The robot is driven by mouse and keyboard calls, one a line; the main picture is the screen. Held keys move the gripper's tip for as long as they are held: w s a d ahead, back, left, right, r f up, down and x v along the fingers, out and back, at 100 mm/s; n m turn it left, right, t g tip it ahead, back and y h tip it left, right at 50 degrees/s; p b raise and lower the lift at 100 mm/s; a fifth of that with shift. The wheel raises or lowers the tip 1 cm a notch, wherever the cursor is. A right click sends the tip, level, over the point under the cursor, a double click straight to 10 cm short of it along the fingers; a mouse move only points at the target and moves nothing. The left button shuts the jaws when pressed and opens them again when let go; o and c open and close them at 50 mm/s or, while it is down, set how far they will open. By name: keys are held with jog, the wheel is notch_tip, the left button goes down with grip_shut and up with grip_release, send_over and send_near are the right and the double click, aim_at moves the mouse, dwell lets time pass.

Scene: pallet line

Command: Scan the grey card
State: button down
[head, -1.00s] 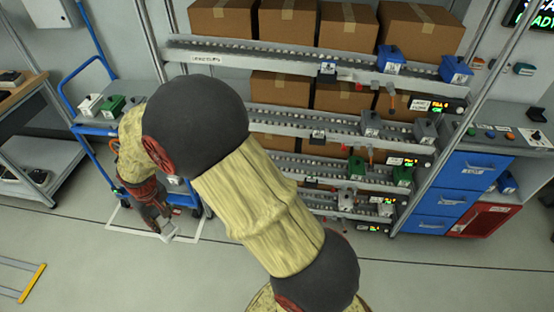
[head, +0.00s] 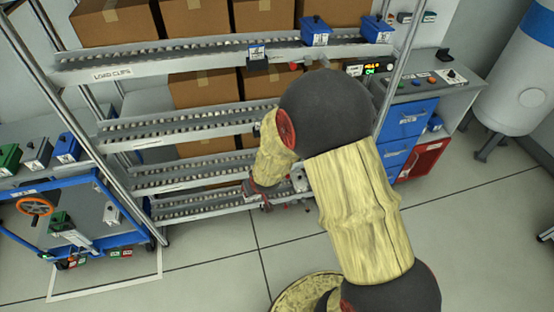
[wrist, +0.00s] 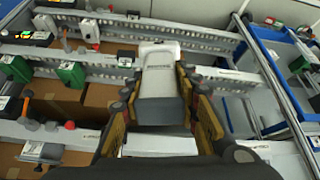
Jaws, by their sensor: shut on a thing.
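My gripper (head: 266,200) is low in front of the rack in the head view, small and partly hidden by my arm. In the wrist view my gripper (wrist: 159,88) is shut on a pale grey device (wrist: 158,72), which looks like a hand scanner. Its far end points toward the rack. I cannot pick out a separate flat grey card. Grey blocks with white labels sit on the rack; one grey block (wrist: 89,31) is at the upper left of the wrist view.
The roller rack (head: 190,124) holds cardboard boxes (head: 202,88). Blue blocks (head: 316,31) sit on its top lane. A blue cart (head: 92,212) stands at the left. A drawer cabinet (head: 404,124) and a tank (head: 520,80) are at the right. The floor in front is mostly clear.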

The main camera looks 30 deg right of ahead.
jog(key=w+d+f+m+t+h+b, duration=0.25)
jog(key=d+f+t+b, duration=0.3)
jog(key=d+f, duration=0.55)
jog(key=w+d+r+t+h, duration=0.1)
jog(key=w+r+t, duration=0.25)
jog(key=r, duration=0.45)
jog(key=w+r+t+h, duration=0.15)
jog(key=r+t, duration=0.25)
jog(key=r, duration=0.4)
jog(key=f+x, duration=0.1)
jog(key=x, duration=0.5)
jog(key=shift+w+d, duration=0.15)
jog(key=shift+w, duration=0.25)
jog(key=shift+w+d+n+b, duration=0.2)
jog(key=shift+w+n+b, duration=0.05)
jog(key=shift+w+b, duration=0.4)
dwell(1.2)
dwell(0.4)
jog(key=r+v, duration=0.1)
jog(key=v, duration=0.7)
dwell(0.4)
